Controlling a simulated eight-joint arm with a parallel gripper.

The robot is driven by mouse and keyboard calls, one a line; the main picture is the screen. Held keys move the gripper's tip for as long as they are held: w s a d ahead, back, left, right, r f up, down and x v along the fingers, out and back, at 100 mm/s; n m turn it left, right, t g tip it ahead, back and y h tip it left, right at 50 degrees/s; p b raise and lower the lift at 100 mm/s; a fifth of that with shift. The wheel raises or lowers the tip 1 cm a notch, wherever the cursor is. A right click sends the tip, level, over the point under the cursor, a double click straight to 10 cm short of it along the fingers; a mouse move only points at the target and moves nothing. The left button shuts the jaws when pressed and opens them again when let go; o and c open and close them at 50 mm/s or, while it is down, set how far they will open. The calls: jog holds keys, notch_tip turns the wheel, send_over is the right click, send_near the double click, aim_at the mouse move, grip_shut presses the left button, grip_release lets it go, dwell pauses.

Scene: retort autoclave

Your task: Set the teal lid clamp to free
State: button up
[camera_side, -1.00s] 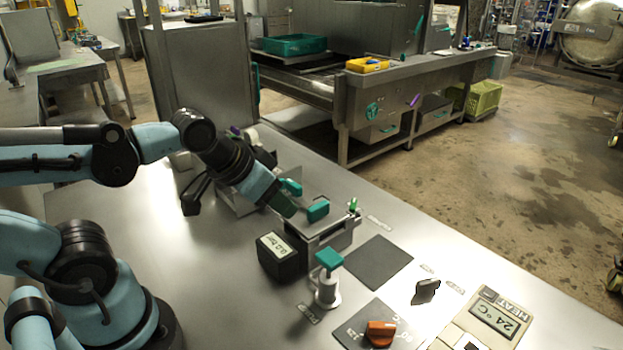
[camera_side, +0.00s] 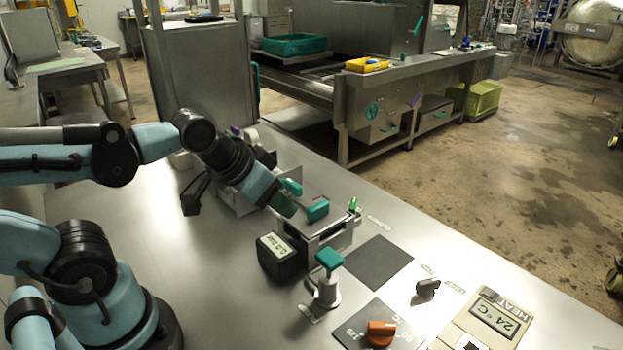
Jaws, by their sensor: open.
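A metal box-shaped fixture (camera_side: 330,232) stands on the steel bench, with a teal block-like handle (camera_side: 317,210) on its top; this looks like the lid clamp. A second, smaller teal piece (camera_side: 291,187) shows just behind it to the left. My gripper (camera_side: 285,204) is open, low at the fixture's left end, close beside the teal handle. I cannot tell whether it touches the handle. Its fingertips are small and partly merge with the fixture. Another teal handle (camera_side: 329,259) tops a short metal valve nearer the camera. The small labels are unreadable.
A black gauge (camera_side: 277,249) stands left of the fixture. In front and right are a dark mat (camera_side: 379,262), an orange knob (camera_side: 380,333), a black knob (camera_side: 428,288) and a heat panel (camera_side: 494,316).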

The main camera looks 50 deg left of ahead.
notch_tip(320, 180, up, 8)
jog(key=n+g, duration=0.7)
jog(key=n, duration=1.1)
send_over(293, 183)
notch_tip(293, 183, down, 12)
jog(key=shift+r, duration=0.25)
jog(key=shift+c, duration=0.4)
grip_shut()
